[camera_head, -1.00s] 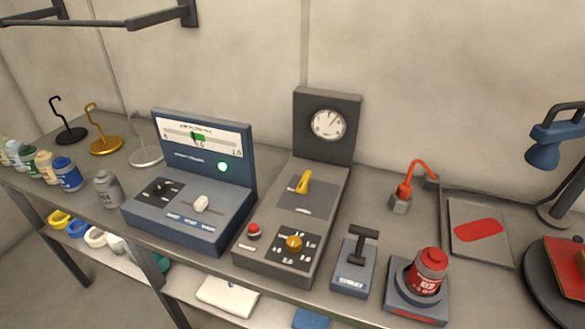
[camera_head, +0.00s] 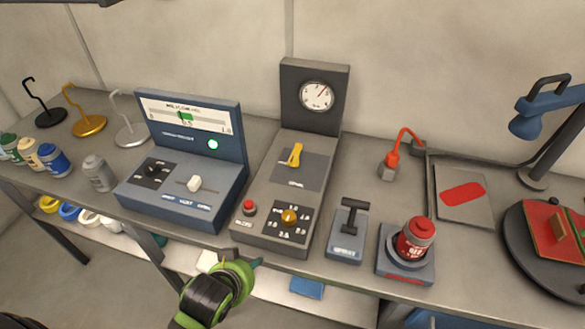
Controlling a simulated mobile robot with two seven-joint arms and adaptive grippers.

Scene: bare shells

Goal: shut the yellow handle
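The yellow handle (camera_head: 295,155) stands on the upper dark plate of a grey control box (camera_head: 250,222), below a round white gauge (camera_head: 317,96). It points up and away from the plate. My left gripper (camera_head: 246,270), with green and black parts, is in front of the bench edge, below and left of the handle and well apart from it. Its fingers are mostly hidden by its own body, so I cannot tell if they are open.
The same box has a red button (camera_head: 249,208) and a yellow knob (camera_head: 289,217). A blue console (camera_head: 175,210) stands left. A black T-lever (camera_head: 351,214) and a red can (camera_head: 416,238) stand right. A shelf lies below the bench.

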